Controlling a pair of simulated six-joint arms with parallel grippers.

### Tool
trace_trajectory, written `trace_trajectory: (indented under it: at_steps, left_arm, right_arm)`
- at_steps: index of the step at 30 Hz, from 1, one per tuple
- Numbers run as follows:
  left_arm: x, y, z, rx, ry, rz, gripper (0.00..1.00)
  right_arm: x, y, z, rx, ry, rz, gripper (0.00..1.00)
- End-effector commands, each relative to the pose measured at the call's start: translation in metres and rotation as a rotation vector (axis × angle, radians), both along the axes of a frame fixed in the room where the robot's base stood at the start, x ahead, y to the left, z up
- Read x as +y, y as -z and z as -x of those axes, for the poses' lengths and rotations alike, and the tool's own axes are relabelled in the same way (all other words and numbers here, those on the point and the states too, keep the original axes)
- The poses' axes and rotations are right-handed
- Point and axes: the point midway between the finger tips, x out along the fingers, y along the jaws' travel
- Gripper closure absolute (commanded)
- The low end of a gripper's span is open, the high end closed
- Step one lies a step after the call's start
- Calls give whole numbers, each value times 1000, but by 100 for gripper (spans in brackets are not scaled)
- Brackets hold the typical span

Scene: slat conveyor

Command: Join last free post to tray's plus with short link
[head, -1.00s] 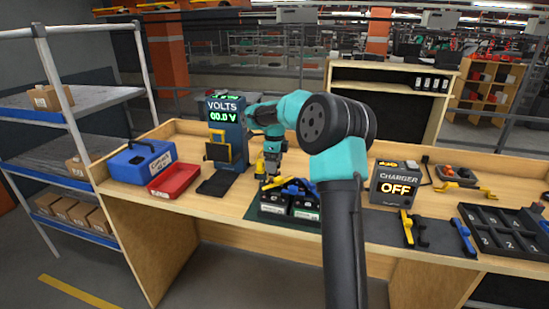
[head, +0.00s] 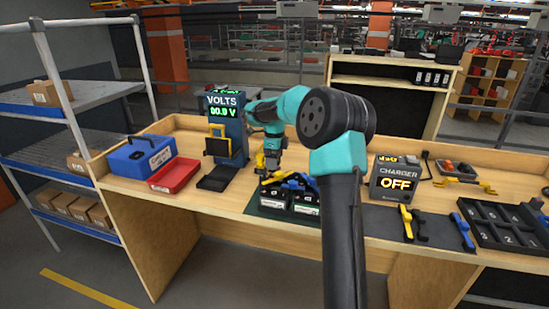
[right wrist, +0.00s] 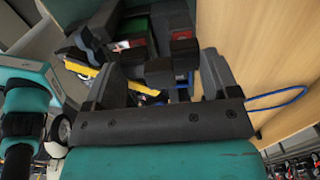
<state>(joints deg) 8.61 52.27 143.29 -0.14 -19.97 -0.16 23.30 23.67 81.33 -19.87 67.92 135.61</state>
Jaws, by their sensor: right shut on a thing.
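The battery tray (head: 262,212) stands on a dark mat at the middle of the bench, with dark batteries in it. A blue link (head: 296,181) with dark ends lies across their tops. My right gripper (head: 270,170) is low over the tray's left side, pointing down. It is shut on a short link, largely hidden by the fingers; yellow shows at and below them. In the right wrist view, dark blocks and a yellow piece (right wrist: 146,88) show between the fingers. Contact with the posts cannot be told. My left gripper is not in view.
The voltmeter (head: 226,120) stands behind left, beside a red bin (head: 175,174) and a blue case (head: 140,160). The charger (head: 396,180) reads OFF. Yellow (head: 405,222), black and blue (head: 462,230) links lie right, near a dark compartment tray (head: 508,222).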

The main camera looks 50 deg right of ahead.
Motion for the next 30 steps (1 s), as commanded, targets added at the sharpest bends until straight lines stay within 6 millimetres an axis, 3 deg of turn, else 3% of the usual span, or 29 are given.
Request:
trace_trajectory:
  at_steps: [26, 27, 30]
  left_arm:
    - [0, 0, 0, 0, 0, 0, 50]
    - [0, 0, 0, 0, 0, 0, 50]
    - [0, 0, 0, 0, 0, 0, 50]
  right_arm:
    - [0, 17, 0, 1, 0, 0, 42]
    - [0, 17, 0, 0, 0, 0, 17]
    - [0, 17, 0, 0, 0, 0, 8]
